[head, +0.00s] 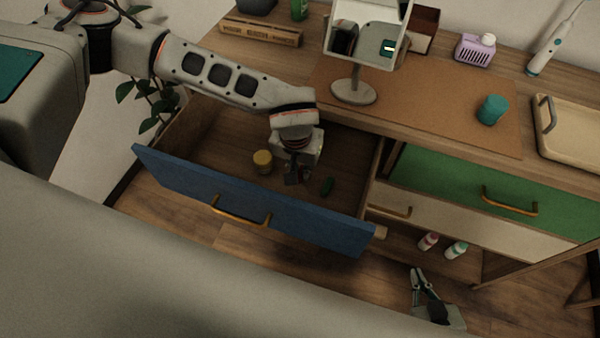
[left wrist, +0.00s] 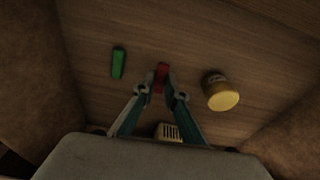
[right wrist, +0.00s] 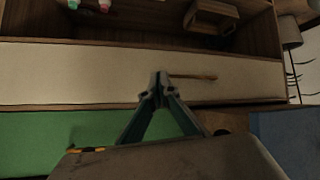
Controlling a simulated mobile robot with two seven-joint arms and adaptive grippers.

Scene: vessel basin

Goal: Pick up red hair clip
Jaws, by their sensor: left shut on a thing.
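The red hair clip (left wrist: 161,74) is a small red bar in the left wrist view, held between the fingertips of my left gripper (left wrist: 162,88). In the head view, my left gripper (head: 292,180) points down into the open blue-fronted drawer (head: 180,171). I cannot make out the clip itself in the head view. Whether the clip still touches the drawer floor is unclear. My right gripper (head: 420,278) is low in front of the cabinet. In the right wrist view its fingertips (right wrist: 158,92) meet and hold nothing.
In the drawer, a green clip (head: 327,186) and a yellow-lidded jar (head: 262,161) lie on either side of my left gripper. A pale slotted thing (left wrist: 168,132) is partly hidden. A mirror (head: 354,92), a teal cup (head: 491,110) and a tray (head: 568,153) stand on the tabletop.

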